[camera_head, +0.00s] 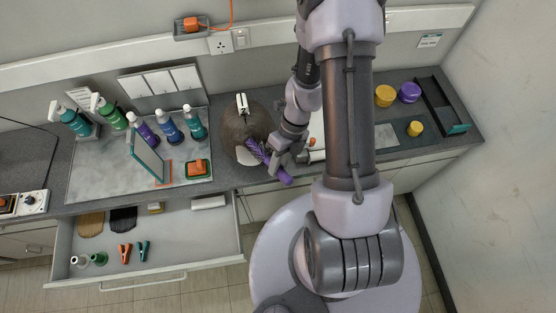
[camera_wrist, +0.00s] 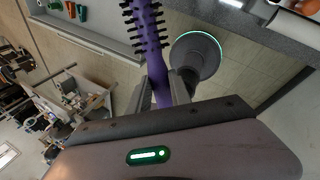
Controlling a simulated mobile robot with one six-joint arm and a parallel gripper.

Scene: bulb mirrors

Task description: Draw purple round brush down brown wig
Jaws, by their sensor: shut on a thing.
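The brown wig (camera_head: 240,124) sits on the counter left of my arm, with a white clip on its top. My gripper (camera_head: 279,168) is at the wig's lower right side, shut on the purple round brush (camera_head: 256,152). The brush slants from the wig's front down to the right, and its bristled end overlaps the wig in the head view; I cannot tell if it touches. In the wrist view the purple brush (camera_wrist: 146,30) stands up between the jaws of my gripper (camera_wrist: 163,92), with dark bristles. The wig does not show clearly there.
An open drawer (camera_head: 229,238) juts out below the counter at left, holding combs, clips and small bottles. Several spray bottles (camera_head: 153,133) and a tilted mirror (camera_head: 147,156) stand on a marble board left of the wig. Yellow and purple jars (camera_head: 409,92) stand at right.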

